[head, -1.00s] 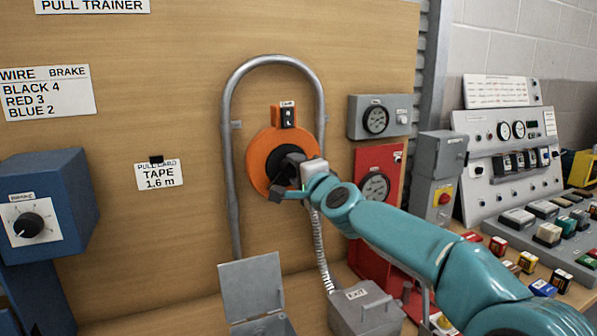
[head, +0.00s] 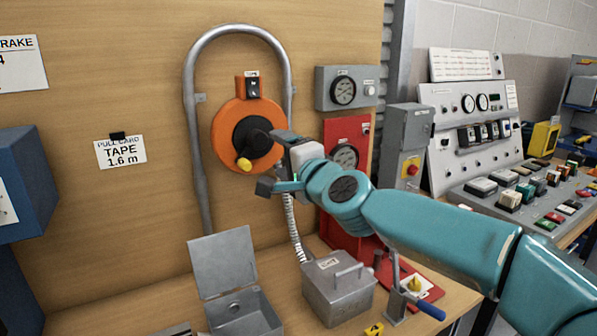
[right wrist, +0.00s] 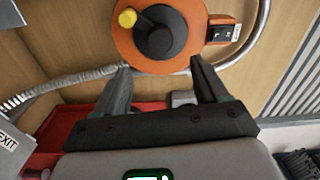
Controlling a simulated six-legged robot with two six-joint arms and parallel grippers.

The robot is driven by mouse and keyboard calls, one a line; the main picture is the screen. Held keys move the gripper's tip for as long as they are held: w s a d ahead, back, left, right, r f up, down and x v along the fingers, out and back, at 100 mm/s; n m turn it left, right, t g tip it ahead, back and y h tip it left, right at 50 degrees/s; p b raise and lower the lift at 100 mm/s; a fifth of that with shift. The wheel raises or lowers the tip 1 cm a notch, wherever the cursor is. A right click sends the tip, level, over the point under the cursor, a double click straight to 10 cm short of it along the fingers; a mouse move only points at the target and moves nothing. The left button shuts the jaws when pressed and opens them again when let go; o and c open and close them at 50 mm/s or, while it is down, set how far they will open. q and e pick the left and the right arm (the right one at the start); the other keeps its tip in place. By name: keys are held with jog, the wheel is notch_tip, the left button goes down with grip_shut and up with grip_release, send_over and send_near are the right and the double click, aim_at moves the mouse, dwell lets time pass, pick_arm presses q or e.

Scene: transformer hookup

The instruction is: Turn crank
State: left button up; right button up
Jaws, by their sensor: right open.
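An orange tape reel (head: 226,130) is mounted on the wooden board. Its black hub with crank arm (head: 252,137) carries a yellow knob (head: 244,164), which points to the lower left. In the right wrist view the yellow knob (right wrist: 127,18) and black crank hub (right wrist: 160,32) show at the top, beyond the fingertips. My right gripper (head: 268,161) is open and empty, just to the right of the hub; it also shows in the right wrist view (right wrist: 160,66). No finger is around the knob. My left gripper is out of view.
A grey conduit (head: 188,110) arches around the reel. Right of it are a grey gauge box (head: 325,78) and a red panel (head: 340,128). Below stand an open grey box (head: 222,262), an exit box (head: 330,300) and a blue-handled lever (head: 430,310).

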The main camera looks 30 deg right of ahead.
jog(key=s, duration=0.6)
jog(key=shift+a+f, duration=0.15)
jog(key=shift+a, duration=0.1)
jog(key=shift+s, duration=0.2)
